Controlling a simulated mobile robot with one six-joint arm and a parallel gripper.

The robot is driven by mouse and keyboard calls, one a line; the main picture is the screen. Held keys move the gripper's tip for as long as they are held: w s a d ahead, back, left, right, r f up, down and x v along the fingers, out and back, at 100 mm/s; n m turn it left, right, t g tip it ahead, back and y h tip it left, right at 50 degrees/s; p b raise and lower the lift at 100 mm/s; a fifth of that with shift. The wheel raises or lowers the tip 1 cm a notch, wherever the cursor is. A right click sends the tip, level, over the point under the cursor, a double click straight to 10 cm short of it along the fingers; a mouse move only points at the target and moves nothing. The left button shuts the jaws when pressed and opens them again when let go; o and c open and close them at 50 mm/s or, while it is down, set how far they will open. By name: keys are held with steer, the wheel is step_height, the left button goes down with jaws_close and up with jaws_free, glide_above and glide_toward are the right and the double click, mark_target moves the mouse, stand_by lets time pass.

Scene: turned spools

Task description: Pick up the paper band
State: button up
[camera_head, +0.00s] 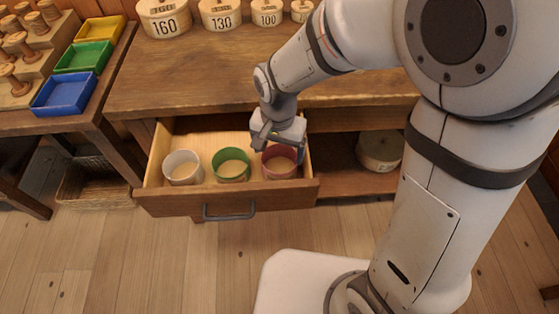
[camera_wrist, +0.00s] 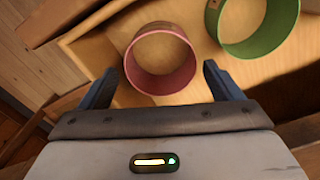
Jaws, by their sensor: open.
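Three ring-shaped bands stand in a row in the open drawer (camera_head: 239,203): a white band (camera_head: 183,168), a green band (camera_head: 231,166) and a red-pink band (camera_head: 279,163). I cannot tell which of them is the paper one. My gripper (camera_head: 277,146) is over the drawer's right end, at the red-pink band. In the wrist view the red-pink band (camera_wrist: 160,83) lies just ahead, between the lines of the two open fingers of my gripper (camera_wrist: 162,86). No contact shows. The green band (camera_wrist: 258,48) is to its upper right.
A wooden workbench (camera_head: 230,80) stands above the drawer, with numbered round boxes (camera_head: 164,18) along its back. Another round box (camera_head: 379,150) sits on the shelf right of the drawer. Yellow, green and blue trays (camera_head: 65,94) are at the left. The drawer walls are close around the bands.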

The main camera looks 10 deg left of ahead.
steer(key=f, duration=0.4)
steer(key=f+b, duration=0.1)
steer(key=f, duration=0.2)
steer(key=shift+w, duration=0.3)
steer(key=shift+c, duration=0.5)
steer(key=c, duration=0.6)
steer(key=shift+r, duration=0.1)
steer(key=shift+r, duration=0.1)
